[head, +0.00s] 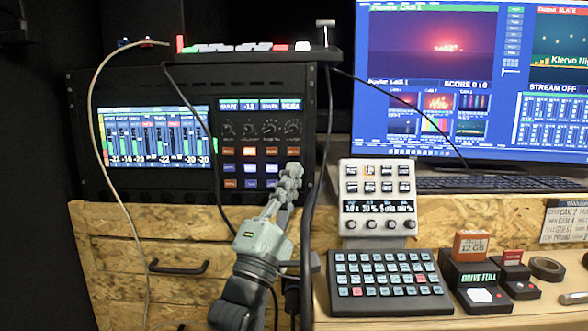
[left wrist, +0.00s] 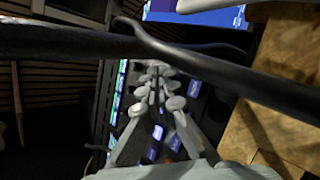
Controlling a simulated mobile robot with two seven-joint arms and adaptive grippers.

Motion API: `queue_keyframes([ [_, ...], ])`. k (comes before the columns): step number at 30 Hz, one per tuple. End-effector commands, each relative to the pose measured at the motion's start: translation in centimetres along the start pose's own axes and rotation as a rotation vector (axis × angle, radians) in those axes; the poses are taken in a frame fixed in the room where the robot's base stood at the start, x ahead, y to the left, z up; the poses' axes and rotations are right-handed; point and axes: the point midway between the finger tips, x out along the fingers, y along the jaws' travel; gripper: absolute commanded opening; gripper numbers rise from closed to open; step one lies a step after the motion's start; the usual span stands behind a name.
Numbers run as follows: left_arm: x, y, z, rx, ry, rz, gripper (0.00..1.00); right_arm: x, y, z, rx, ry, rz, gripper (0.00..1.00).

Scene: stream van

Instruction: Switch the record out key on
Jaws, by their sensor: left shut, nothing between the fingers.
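The black rack unit (head: 190,185) has a key panel to the right of its meter screen (head: 153,135). The panel carries rows of small keys (head: 250,168), some glowing orange or white and others blue. Their labels are too small to read, so I cannot tell which is the record out key. My left gripper (head: 291,172) is shut and empty, its fingertips at the right column of keys, covering part of it. I cannot tell whether they touch. In the left wrist view the shut fingertips (left wrist: 160,72) point toward the glowing keys (left wrist: 158,132). My right gripper is not in view.
Black cables (head: 325,130) hang close to the right of my left gripper and cross the left wrist view (left wrist: 200,65). A small control box (head: 377,186), a key pad (head: 388,290) and a drive dock (head: 478,275) stand right on the wooden desk.

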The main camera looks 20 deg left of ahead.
Motion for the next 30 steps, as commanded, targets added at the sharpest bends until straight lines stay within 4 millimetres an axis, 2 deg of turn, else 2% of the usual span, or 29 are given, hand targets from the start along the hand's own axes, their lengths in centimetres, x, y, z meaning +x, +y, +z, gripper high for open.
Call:
queue_keyframes([
  [30,0.79,-0.52,-0.56,0.001,0.0,0.001,0.0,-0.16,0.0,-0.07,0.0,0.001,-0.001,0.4],
])
